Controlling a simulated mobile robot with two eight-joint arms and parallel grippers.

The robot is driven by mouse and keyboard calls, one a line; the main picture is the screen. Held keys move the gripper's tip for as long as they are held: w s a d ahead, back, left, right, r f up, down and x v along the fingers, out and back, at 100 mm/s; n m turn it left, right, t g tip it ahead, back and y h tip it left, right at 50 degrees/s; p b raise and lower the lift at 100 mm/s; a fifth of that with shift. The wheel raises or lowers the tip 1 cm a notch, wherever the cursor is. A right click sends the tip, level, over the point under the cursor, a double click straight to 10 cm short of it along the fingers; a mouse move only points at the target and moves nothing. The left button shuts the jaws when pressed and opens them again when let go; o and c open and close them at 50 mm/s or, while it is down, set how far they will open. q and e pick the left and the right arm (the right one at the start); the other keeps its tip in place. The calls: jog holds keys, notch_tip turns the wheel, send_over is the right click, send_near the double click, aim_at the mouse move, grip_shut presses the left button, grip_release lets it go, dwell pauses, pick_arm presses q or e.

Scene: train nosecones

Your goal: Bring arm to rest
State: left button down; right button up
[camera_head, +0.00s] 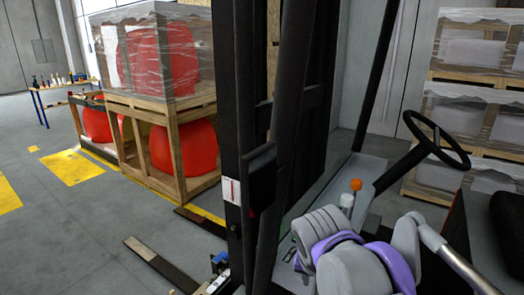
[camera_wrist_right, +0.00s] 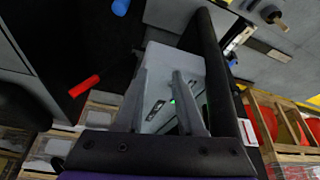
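My right arm (camera_head: 350,262), grey with purple joints, is folded in the lower right of the head view, beside the forklift's controls. My right gripper (camera_wrist_right: 160,74) shows in the right wrist view with its two grey fingers apart and nothing visibly held between them. Behind the fingers is a light grey panel with a small green light. In the head view the right fingers cannot be made out. My left gripper is not in view.
The forklift's dark mast (camera_head: 262,130), steering wheel (camera_head: 437,140) and orange-knobbed lever (camera_head: 356,185) stand close around my arm. Wooden crates with red nosecones (camera_head: 183,146) stand at the left. Wrapped pallets (camera_head: 460,110) stand at the right. Open floor (camera_head: 60,245) lies at the lower left.

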jog(key=s+d+f+n, duration=0.2)
jog(key=s+d+f, duration=0.1)
jog(key=s+f, duration=0.5)
jog(key=s+d+f+n+t+y, duration=0.1)
jog(key=s+d+f+n, duration=0.1)
jog(key=s+f, duration=0.5)
notch_tip(320, 180, down, 5)
jog(key=shift+s+d+r+y, duration=0.2)
jog(key=shift+s+d+y, duration=0.15)
jog(key=shift+d, duration=0.3)
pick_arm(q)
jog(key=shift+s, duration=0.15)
pick_arm(e)
jog(key=shift+s, duration=0.1)
